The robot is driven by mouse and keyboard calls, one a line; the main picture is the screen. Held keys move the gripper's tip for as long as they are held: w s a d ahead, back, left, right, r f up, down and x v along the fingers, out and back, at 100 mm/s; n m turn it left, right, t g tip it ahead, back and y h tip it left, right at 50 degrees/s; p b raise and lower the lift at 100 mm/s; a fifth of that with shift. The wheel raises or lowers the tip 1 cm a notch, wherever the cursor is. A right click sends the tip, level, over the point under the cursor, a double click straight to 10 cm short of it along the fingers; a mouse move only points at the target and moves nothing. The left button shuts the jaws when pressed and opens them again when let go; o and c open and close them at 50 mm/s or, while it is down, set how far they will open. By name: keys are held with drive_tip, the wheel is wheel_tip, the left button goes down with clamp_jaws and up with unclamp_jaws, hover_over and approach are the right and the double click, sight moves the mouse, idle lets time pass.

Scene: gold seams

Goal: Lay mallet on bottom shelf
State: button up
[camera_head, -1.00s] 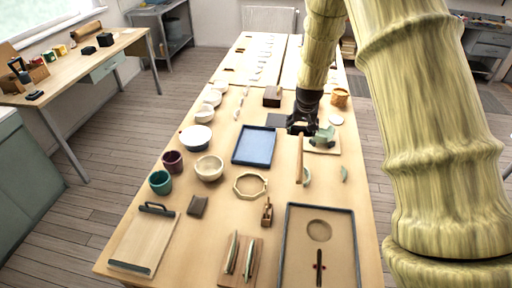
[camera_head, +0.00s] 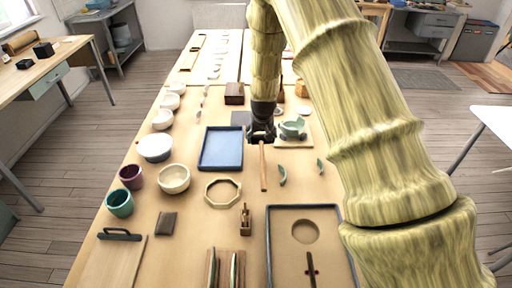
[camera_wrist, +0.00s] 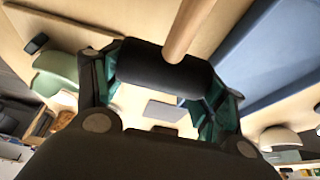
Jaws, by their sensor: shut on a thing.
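The mallet has a dark cylindrical head and a pale wooden handle (camera_head: 263,168). My gripper (camera_head: 262,134) is shut on the mallet's head, above the long table near the blue tray. In the wrist view, the dark head (camera_wrist: 164,65) lies between the two fingers of my gripper (camera_wrist: 163,85), and the handle (camera_wrist: 188,28) runs up out of the picture. In the head view the head is mostly hidden by my gripper. I cannot tell which shelf is the bottom shelf; a grey shelf unit (camera_head: 122,38) stands at the back left.
The long table (camera_head: 190,232) holds the blue tray (camera_head: 222,148), a green broken bowl (camera_head: 293,129), several white bowls, a black-rimmed tray (camera_head: 343,225) and a wooden block (camera_head: 234,93). A side table (camera_head: 50,65) stands left. Floor between is clear.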

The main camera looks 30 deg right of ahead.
drive_tip(key=shift+s+f+p, duration=0.15)
drive_tip(key=shift+f+p, duration=0.15)
drive_tip(key=shift+f, duration=0.95)
drive_tip(key=shift+f+p, duration=0.35)
drive_tip(key=shift+f, duration=1.3)
drive_tip(key=o, duration=1.3)
drive_tip(key=shift+r, duration=0.2)
